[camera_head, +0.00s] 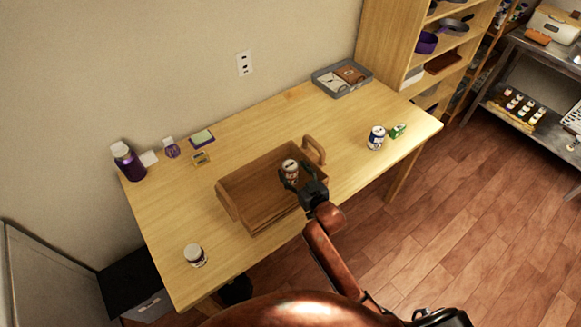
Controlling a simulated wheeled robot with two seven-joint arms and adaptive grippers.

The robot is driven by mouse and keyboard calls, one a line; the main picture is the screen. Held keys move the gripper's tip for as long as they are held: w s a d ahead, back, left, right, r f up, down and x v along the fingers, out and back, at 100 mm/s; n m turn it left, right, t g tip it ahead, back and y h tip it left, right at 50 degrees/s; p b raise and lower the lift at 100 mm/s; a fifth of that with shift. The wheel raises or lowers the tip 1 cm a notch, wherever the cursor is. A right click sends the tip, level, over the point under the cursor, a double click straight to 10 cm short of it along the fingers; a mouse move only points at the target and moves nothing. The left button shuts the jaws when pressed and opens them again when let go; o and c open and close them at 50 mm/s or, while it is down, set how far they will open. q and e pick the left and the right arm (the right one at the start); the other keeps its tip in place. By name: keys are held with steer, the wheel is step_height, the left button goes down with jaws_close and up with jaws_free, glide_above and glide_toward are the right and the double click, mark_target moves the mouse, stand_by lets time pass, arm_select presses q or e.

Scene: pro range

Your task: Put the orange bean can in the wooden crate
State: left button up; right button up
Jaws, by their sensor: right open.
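My right gripper (291,178) reaches over the crate's near side. Its dark fingers are open, close around the can's lower part. The fingers hide the can's base, so I cannot tell whether it rests on the crate floor. My left gripper is out of view.
On the wooden table (180,230), a white-topped jar (195,255) stands front left and a purple bottle (128,160) back left. A blue-and-white can (376,138) and a green box (398,130) stand right. A grey tray (321,80) lies at the back.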

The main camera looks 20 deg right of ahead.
steer(key=p+v, duration=0.1)
steer(key=v, duration=0.8)
steer(key=shift+s+r, duration=0.1)
